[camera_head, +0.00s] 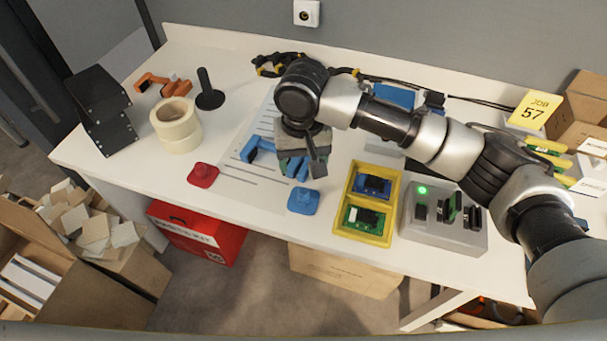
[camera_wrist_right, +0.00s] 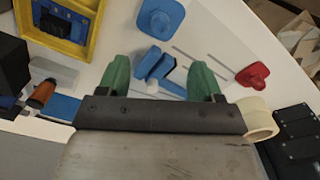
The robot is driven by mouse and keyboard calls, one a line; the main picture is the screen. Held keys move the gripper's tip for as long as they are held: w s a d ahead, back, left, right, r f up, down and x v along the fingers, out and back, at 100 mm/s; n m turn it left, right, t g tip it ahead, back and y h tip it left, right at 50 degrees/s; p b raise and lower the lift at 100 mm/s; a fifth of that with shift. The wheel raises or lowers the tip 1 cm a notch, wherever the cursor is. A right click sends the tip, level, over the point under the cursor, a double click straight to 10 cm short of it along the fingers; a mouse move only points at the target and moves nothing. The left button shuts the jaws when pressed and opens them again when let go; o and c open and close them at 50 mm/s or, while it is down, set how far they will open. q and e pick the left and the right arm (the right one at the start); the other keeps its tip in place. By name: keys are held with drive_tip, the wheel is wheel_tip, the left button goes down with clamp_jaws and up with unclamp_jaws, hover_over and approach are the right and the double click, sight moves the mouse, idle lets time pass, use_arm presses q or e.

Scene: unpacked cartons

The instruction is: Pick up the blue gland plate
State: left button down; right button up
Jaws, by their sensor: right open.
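The blue gland plate (camera_head: 303,200), a rounded square with a raised round knob, lies near the table's front edge, left of the yellow tray. In the right wrist view the blue gland plate (camera_wrist_right: 160,17) is at the top, beyond the fingertips. My right gripper (camera_head: 302,164) hangs above the printed sheet, behind the plate. In its wrist view my right gripper (camera_wrist_right: 160,80) has its green fingers apart, with blue parts (camera_wrist_right: 156,68) lying below in the gap. The plate is clear of the fingers. My left gripper does not show.
A red plate (camera_head: 203,174) of like shape lies at the left of the sheet (camera_head: 235,183). The yellow tray (camera_head: 346,229) with circuit boards and a grey fixture (camera_head: 437,236) stand to the right. Tape rolls (camera_head: 178,128) stand at the left.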

sight(304, 191)
drive_tip(key=shift+s+f, duration=0.1)
drive_tip(key=shift+f, duration=0.35)
drive_tip(key=f, duration=0.1)
drive_tip(key=s+f, duration=0.1)
drive_tip(key=f, duration=0.1)
drive_tip(key=shift+f, duration=0.45)
wheel_tip(304, 191, down, 4)
drive_tip(key=shift+s+d+f+b, duration=0.1)
drive_tip(key=shift+f+b, duration=0.05)
drive_tip(key=shift+b, duration=0.2)
drive_tip(key=shift+f, duration=0.5)
drive_tip(key=shift+c, duration=0.7)
drive_tip(key=c, duration=0.9)
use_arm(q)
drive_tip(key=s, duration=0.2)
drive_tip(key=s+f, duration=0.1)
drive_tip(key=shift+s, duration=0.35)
use_arm(e)
drive_tip(key=shift+c, duration=0.2)
